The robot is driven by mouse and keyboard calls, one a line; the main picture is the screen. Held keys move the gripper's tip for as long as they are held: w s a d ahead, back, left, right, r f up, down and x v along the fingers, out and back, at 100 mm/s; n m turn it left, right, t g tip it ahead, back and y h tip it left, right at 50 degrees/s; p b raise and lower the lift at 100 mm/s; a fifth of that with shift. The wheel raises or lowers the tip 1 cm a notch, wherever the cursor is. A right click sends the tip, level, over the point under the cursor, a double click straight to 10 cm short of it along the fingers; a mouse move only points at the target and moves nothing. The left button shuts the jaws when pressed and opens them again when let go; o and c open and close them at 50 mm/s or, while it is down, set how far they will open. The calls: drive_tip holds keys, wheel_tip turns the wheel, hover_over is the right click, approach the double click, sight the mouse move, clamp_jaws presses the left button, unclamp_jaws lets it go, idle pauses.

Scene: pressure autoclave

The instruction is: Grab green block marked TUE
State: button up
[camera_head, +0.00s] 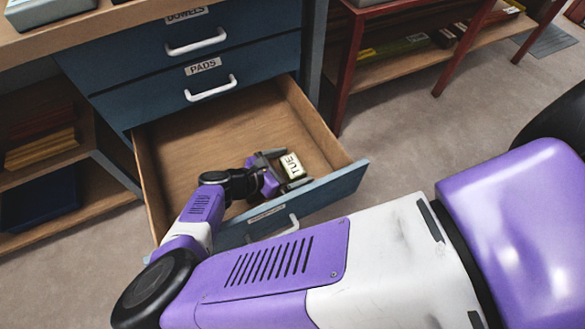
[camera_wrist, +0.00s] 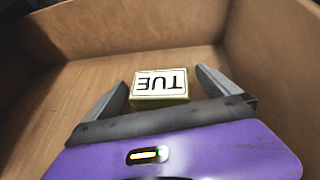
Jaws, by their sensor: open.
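The block marked TUE (camera_head: 291,164) lies in the open bottom drawer (camera_head: 189,139), near its front right corner. It has a pale label face with black letters and yellow-green sides. In the wrist view the block (camera_wrist: 160,86) sits between my two fingers, with its letters upside down. My gripper (camera_head: 283,169) is down inside the drawer and open, with one finger on each side of the block. In the wrist view my gripper (camera_wrist: 163,97) shows a gap between each finger and the block. The block appears to rest on the drawer floor.
Closed blue drawers labelled PADS (camera_head: 204,67) and DOWELS (camera_head: 187,15) are above the open drawer. The drawer walls (camera_wrist: 280,80) rise close around my gripper. A red-legged table (camera_head: 352,70) stands to the right, and open shelves (camera_head: 60,195) are at the left.

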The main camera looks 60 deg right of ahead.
drive_tip(key=shift+s+d+f, duration=0.1)
drive_tip(key=shift+d+f, duration=0.05)
drive_tip(key=shift+d, duration=0.05)
drive_tip(key=c, duration=1.4)
drive_tip(key=shift+o, duration=0.2)
